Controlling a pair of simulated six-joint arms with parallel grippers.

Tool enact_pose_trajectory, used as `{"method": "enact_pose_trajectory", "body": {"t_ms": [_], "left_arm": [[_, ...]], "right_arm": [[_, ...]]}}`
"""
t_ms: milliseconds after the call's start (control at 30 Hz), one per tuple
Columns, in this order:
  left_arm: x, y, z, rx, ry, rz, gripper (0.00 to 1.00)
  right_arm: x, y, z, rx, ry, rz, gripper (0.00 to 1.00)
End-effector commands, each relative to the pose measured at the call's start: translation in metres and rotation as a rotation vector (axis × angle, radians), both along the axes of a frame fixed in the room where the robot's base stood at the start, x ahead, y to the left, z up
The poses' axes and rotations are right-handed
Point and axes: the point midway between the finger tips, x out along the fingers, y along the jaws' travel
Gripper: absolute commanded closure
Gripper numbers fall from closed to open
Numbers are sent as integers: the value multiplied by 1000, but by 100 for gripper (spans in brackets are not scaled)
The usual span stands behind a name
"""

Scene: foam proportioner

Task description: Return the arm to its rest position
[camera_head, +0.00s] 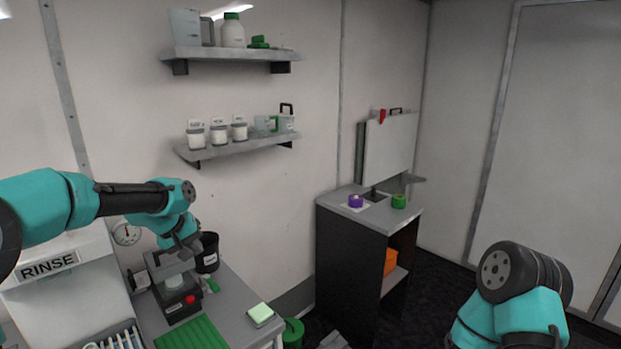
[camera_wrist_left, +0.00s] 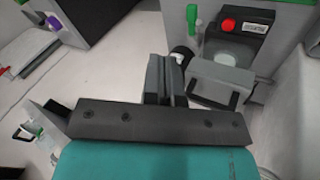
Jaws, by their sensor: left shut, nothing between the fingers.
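My left arm reaches in from the left in the head view, teal and black. Its left gripper (camera_head: 184,250) points down over a grey and black device (camera_head: 180,304) with a red button. In the left wrist view the two grey fingers (camera_wrist_left: 166,75) are together with nothing between them. The device (camera_wrist_left: 237,50) shows there at the upper right, with its red button and a round pale pad. Whether the fingers touch the device cannot be told. On my right arm, only a teal and black part shows at the lower right of the head view; its gripper is out of frame.
A black cup (camera_head: 208,258) stands behind the device. A green ribbed mat (camera_head: 193,334) and a pale green block (camera_head: 260,315) lie on the bench. Two wall shelves hold containers. A dark cabinet (camera_head: 348,262) stands further right, with open floor beside it.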

Motion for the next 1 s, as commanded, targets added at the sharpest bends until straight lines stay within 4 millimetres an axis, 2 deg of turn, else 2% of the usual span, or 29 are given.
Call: {"method": "enact_pose_trajectory", "body": {"t_ms": [33, 100, 233, 333, 500, 600, 667, 767, 900, 1000], "left_arm": [[-1, -24, -23, -33, 22, 11, 100], [-4, -54, -52, -81, 46, 45, 100], [-20, -103, -110, -152, 101, 112, 100], [-40, -131, -159, -179, 146, 159, 100], [-86, -154, -238, -174, 204, 208, 100], [-119, -158, -280, -152, 232, 223, 100], [-140, -154, -305, -127, 246, 212, 100], [-176, -137, -344, -70, 257, 145, 100], [-231, -108, -393, 7, 266, -32, 100], [-266, -94, -416, 37, 262, -162, 100]], "right_arm": [[0, 0, 0, 0, 0, 0, 57], [0, 0, 0, 0, 0, 0, 57], [0, 0, 0, 0, 0, 0, 57], [0, 0, 0, 0, 0, 0, 57], [0, 0, 0, 0, 0, 0, 57], [0, 0, 0, 0, 0, 0, 57], [0, 0, 0, 0, 0, 0, 57], [0, 0, 0, 0, 0, 0, 57], [0, 0, 0, 0, 0, 0, 57], [0, 0, 0, 0, 0, 0, 57]]}}
